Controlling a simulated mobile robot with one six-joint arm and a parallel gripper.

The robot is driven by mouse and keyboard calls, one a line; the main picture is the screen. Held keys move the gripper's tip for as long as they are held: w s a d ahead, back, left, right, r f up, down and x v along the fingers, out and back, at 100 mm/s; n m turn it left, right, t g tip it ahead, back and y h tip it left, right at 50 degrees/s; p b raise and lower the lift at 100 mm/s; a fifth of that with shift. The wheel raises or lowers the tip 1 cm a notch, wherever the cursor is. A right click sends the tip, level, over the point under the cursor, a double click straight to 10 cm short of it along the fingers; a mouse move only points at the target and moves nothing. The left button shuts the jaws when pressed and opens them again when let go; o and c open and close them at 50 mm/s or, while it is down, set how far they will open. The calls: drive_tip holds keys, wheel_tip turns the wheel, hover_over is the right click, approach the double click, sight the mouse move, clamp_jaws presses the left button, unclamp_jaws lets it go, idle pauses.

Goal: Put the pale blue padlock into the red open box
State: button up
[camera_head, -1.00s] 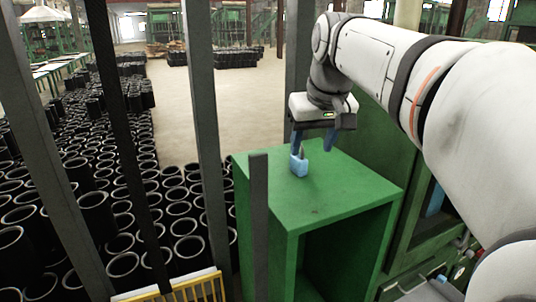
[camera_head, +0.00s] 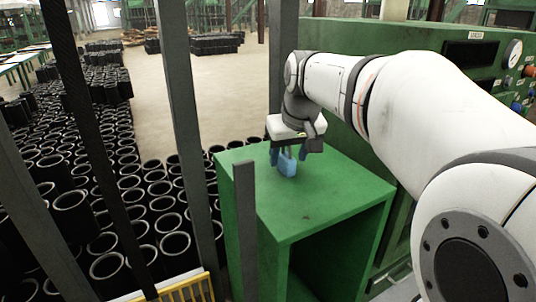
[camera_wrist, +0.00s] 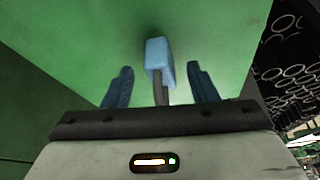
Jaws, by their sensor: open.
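The pale blue padlock (camera_head: 287,165) stands on top of the green cabinet (camera_head: 318,203), near its far left part. In the wrist view the padlock (camera_wrist: 159,60) shows its blue body, and its dark shackle points toward my gripper. My gripper (camera_head: 284,158) is low over the cabinet top, right at the padlock. In the wrist view my gripper's two blue fingers (camera_wrist: 158,80) are apart, one on each side of the shackle, with gaps to both. The red open box is not in view.
A grey post (camera_head: 246,228) rises in front of the cabinet's left side. Many black rubber sleeves (camera_head: 160,215) cover the floor at left. A green control panel (camera_head: 478,65) with a gauge stands behind my arm. The cabinet's front right top is clear.

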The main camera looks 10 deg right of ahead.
clamp_jaws()
idle(0.6)
